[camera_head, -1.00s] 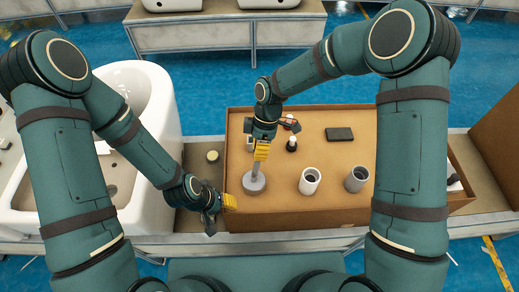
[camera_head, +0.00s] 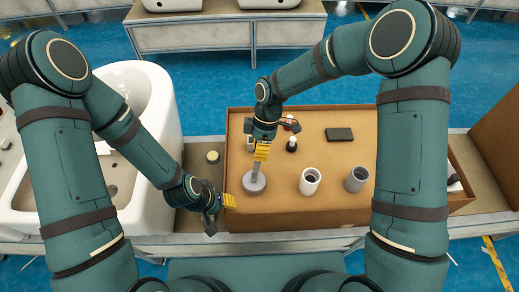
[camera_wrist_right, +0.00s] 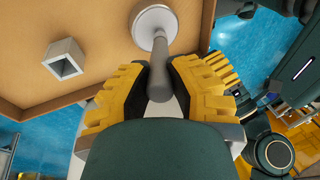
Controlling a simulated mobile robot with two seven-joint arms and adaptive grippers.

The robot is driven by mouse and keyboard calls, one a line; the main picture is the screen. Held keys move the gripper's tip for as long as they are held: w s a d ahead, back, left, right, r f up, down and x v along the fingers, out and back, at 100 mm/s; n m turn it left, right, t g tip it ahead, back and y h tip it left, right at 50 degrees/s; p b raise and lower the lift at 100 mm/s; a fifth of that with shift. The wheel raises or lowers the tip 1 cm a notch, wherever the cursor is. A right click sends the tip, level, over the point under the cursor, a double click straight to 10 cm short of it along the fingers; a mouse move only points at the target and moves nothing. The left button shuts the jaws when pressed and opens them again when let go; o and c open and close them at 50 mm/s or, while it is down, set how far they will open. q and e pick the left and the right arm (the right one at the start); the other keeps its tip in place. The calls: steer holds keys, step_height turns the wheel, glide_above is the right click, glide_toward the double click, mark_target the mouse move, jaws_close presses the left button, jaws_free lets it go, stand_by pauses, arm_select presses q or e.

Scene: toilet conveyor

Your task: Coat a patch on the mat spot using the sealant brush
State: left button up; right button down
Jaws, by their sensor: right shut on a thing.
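My right gripper (camera_head: 261,152) is shut on the grey handle (camera_wrist_right: 160,82) of what looks like the sealant brush. The handle runs down to a round grey-white disc (camera_head: 254,184) at the left front of the brown tray. In the right wrist view the disc (camera_wrist_right: 140,22) lies at the top, with the handle between the yellow fingertips (camera_wrist_right: 155,80). I cannot tell whether the disc is the brush head or a pot around it. My left gripper (camera_head: 222,203) hangs over the tray's left edge, apart from the disc; its opening is unclear. No separate mat spot can be made out.
A round pale lid (camera_head: 212,156) lies left of the tray. A white toilet body (camera_head: 158,100) stands further left.

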arm_select(q)
steer(key=shift+r+p, duration=2.1)
steer(key=shift+r, duration=0.1)
arm_select(e)
steer(key=shift+r, duration=3.4)
